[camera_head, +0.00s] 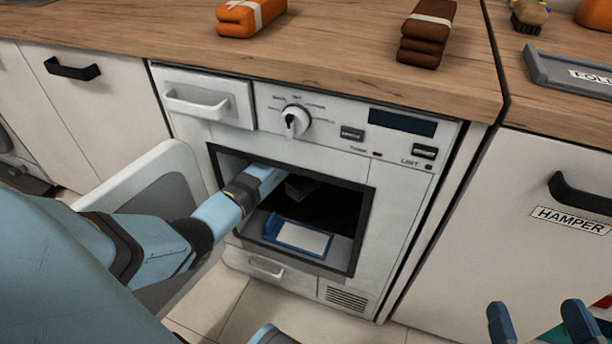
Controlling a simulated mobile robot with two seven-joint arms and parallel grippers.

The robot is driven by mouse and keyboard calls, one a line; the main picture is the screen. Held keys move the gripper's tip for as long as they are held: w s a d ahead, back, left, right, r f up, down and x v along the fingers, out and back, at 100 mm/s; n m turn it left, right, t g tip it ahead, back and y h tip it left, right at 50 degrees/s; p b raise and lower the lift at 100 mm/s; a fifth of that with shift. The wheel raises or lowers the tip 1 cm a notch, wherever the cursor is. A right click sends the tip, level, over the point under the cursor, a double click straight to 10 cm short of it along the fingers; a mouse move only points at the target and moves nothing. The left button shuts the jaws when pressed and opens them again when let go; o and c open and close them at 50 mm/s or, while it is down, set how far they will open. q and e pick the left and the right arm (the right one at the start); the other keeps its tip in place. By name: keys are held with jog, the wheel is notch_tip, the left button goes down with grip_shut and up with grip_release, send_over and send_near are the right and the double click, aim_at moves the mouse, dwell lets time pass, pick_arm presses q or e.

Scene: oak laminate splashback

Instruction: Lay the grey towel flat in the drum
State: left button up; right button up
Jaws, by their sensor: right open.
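The drum opening (362,225) of the white dryer is a dark rectangular hole in the machine's front, with its door (150,190) swung open to the left. My left arm comes in from the left and reaches into the opening. Its gripper is lost in the dark inside, where only a small dim grey shape shows past the arm's end; I cannot tell what that is. I cannot make out a grey towel. My right gripper (541,318) is at the bottom right, its two blue fingers apart and nothing seen between them.
A blue piece with a white panel (303,239) sits low in the opening. Folded orange (240,20) and brown (424,40) bundles, each with a pale band, lie on the wooden counter (330,55). A grey tray (570,72) and a front labelled HAMPER (570,219) are at right.

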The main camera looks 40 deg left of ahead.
pick_arm(q)
jog(key=shift+f, duration=0.4)
jog(key=shift+a+r, duration=0.1)
pick_arm(e)
jog(key=shift+w+a+r+n+y, duration=0.1)
jog(key=shift+w+r+n+y, duration=0.1)
jog(key=shift+r, duration=0.15)
jog(key=shift+w+a+r+n+y, duration=0.1)
jog(key=shift+r+n, duration=0.1)
jog(key=shift+r, duration=0.1)
pick_arm(q)
jog(key=shift+f+b, duration=0.35)
jog(key=shift+f, duration=0.3)
jog(key=o, duration=1.1)
pick_arm(e)
jog(key=shift+d+f, duration=0.1)
jog(key=shift+d, duration=0.05)
